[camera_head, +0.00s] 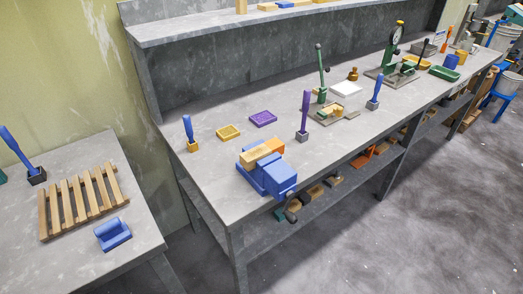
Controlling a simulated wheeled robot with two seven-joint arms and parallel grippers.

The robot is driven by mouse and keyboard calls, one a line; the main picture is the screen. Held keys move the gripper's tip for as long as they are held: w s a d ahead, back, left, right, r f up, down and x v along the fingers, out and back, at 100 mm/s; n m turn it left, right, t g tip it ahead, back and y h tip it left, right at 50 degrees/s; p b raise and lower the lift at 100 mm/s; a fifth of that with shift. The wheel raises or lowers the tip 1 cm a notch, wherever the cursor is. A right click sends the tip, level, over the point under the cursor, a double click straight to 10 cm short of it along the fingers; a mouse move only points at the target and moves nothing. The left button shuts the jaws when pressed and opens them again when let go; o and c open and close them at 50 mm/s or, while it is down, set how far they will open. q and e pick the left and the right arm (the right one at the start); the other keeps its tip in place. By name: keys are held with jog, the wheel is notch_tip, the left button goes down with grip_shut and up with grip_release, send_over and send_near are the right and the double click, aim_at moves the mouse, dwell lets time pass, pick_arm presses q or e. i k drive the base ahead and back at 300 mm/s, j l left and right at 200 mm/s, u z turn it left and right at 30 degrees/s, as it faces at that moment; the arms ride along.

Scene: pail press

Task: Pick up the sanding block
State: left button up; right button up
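I cannot tell for sure which thing is the sanding block. A blue block with a raised, rounded top (113,235) lies on the small grey table at the left, near its front edge. A tan wooden block (255,153) sits on the blue vise (268,175) at the near edge of the long workbench. Neither of my grippers shows in the head view, and nothing is seen touching these blocks.
A slatted wooden rack (82,200) and a blue-handled tool (18,150) stand on the small table (150,240). The long bench (215,185) holds a yellow tray (228,132), a purple tray (263,119) and upright handled tools. A gap separates the tables.

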aim_at(112, 234)
jog(key=u, duration=1.35)
